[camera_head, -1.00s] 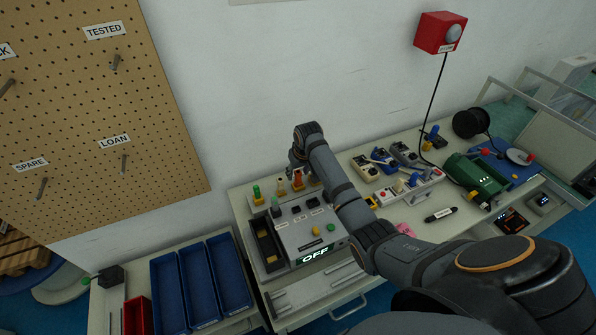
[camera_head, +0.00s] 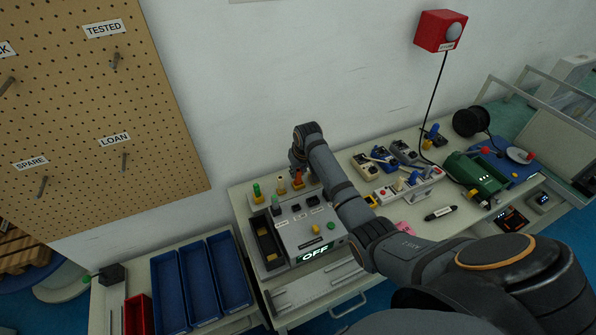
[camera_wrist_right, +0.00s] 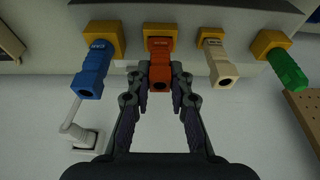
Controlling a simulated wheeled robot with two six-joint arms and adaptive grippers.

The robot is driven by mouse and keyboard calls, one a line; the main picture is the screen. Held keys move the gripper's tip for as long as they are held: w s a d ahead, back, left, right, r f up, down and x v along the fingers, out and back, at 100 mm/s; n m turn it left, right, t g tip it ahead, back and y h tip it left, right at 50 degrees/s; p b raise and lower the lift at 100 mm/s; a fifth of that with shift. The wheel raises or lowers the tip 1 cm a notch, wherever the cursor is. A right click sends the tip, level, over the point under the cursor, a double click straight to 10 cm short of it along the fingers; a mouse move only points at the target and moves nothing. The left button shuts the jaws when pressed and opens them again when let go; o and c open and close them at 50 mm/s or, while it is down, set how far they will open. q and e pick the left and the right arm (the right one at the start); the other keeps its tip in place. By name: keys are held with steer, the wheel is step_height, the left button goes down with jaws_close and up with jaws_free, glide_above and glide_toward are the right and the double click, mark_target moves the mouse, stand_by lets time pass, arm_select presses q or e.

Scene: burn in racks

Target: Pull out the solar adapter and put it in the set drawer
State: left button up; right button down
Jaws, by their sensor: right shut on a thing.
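My right gripper (camera_wrist_right: 160,78) is shut on an orange adapter (camera_wrist_right: 159,62) in the right wrist view. The adapter sits in a yellow socket with its label too small to read surely. Beside it in the same row are a blue adapter (camera_wrist_right: 93,68), a cream one (camera_wrist_right: 219,63) and a green one (camera_wrist_right: 288,70). In the head view the right gripper (camera_head: 299,172) is at the orange adapter (camera_head: 299,184) behind the grey test unit (camera_head: 311,228). A drawer (camera_head: 318,287) shows at the bench front; whether it is the set drawer I cannot tell. My left gripper is not in view.
The test unit's display (camera_head: 315,253) reads OFF. Blue bins (camera_head: 200,283) and a red bin (camera_head: 137,315) stand on the lower left table. Modules (camera_head: 383,158) and a green machine (camera_head: 474,176) crowd the bench at right. A pegboard (camera_head: 90,110) is at upper left.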

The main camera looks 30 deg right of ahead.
steer(key=shift+r+p, duration=0.85)
steer(key=shift+p, duration=0.25)
stand_by(1.1)
steer(key=shift+r+p, duration=0.9)
steer(key=shift+p, duration=0.25)
